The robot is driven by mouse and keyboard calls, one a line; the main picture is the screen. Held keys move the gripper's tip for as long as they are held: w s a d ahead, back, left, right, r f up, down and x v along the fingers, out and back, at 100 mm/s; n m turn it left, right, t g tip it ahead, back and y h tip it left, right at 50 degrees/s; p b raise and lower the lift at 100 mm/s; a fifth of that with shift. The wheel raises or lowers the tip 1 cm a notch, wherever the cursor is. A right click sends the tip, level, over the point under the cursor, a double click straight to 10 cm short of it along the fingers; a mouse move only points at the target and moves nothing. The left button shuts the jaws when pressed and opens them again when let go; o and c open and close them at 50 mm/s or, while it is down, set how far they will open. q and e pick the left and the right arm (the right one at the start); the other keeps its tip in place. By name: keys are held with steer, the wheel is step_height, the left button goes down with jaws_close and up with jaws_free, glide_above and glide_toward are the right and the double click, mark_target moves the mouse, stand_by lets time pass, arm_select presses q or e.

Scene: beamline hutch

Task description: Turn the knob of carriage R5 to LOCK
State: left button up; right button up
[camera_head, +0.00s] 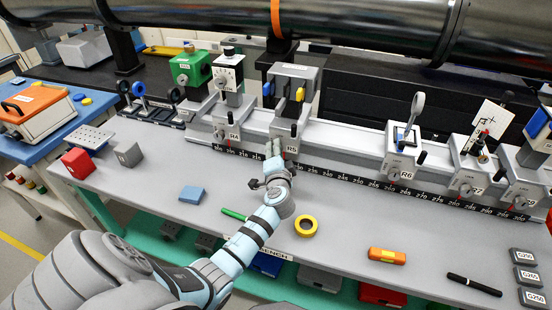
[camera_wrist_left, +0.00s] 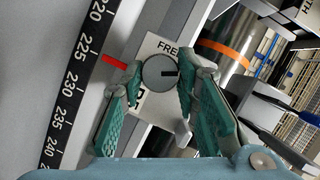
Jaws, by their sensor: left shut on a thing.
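Carriage R5 (camera_head: 288,126) is a grey block on the rail, with its label on the front. My left gripper (camera_head: 275,160) reaches up to its front face and hides the knob there. In the left wrist view the round grey knob (camera_wrist_left: 159,71) sits on a pale plate, between the fingertips of my left gripper (camera_wrist_left: 160,80), which are shut on it. The dark mark on the knob points right in that view, towards one fingertip. The word FREE shows partly above the knob. Lettering below it is mostly hidden by a finger. My right gripper is not in view.
Carriage R4 (camera_head: 229,122) stands left of R5, and carriage R6 (camera_head: 402,160) to the right. A scale strip (camera_head: 345,178) runs along the rail front. A yellow tape ring (camera_head: 306,226), a green pen (camera_head: 234,214) and a blue block (camera_head: 192,194) lie near my arm.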

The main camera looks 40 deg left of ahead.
arm_select(q)
steer(key=shift+f+m+t+y+b, duration=0.1)
steer(key=shift+m+t+y+b, duration=0.3)
steer(key=shift+m+b, duration=0.75)
steer(key=shift+f+m+t+y+b, duration=0.15)
steer(key=shift+m+y+b, duration=0.35)
steer(key=shift+m+b, duration=0.6)
steer(key=o, duration=1.2)
steer(key=shift+c, duration=0.2)
steer(key=shift+d, duration=0.1)
steer(key=v, duration=1.2)
